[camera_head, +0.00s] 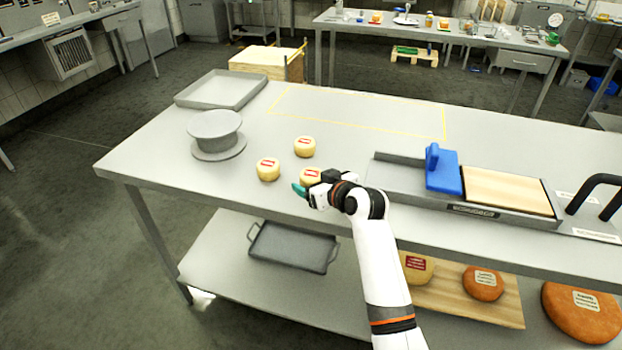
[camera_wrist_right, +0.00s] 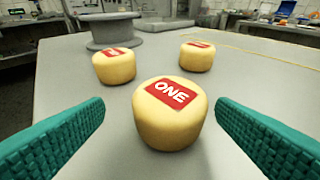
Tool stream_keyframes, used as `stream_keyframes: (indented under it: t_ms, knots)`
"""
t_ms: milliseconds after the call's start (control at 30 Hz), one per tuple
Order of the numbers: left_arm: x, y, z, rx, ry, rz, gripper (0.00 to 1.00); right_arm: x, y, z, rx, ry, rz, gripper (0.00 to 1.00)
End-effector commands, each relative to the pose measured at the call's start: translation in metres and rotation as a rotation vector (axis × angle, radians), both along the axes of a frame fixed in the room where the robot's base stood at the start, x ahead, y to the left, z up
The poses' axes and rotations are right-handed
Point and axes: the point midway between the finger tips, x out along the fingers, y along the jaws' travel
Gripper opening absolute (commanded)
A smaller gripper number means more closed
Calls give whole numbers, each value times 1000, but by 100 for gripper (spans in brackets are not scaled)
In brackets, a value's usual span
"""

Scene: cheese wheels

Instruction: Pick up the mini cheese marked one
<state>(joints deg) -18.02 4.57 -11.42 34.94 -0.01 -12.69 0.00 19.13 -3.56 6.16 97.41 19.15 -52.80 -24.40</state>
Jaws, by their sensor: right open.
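The mini cheese marked one (camera_wrist_right: 168,128) is a small yellow wheel with a red label reading "ONE"; it stands upright on the steel table (camera_head: 155,165). In the head view this cheese (camera_head: 309,174) is partly hidden behind my right gripper (camera_head: 308,191). In the right wrist view the open green fingers of my right gripper (camera_wrist_right: 160,135) lie to the left and right of the cheese, with gaps on both sides. Two similar cheeses stand behind it, one at the left (camera_wrist_right: 114,68) and one at the right (camera_wrist_right: 197,57). My left gripper is not in view.
A grey round stand (camera_head: 215,130) and a shallow metal tray (camera_head: 222,89) are at the left of the table. A board with a blue-handled tool (camera_head: 443,172) lies at the right. A yellow outlined area (camera_head: 360,110) at the back is clear.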

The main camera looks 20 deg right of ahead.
Motion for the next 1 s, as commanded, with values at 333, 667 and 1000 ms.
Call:
stream_keyframes:
  t_ms: [333, 667, 1000]
  knots:
    - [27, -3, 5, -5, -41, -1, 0, 39, 2, -12, 2, 1, -1, 80]
    - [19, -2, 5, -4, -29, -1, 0, 50, 4, -17, 1, 0, -1, 80]
    - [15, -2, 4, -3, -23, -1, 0, 50, 4, -17, 1, 0, -1, 35]
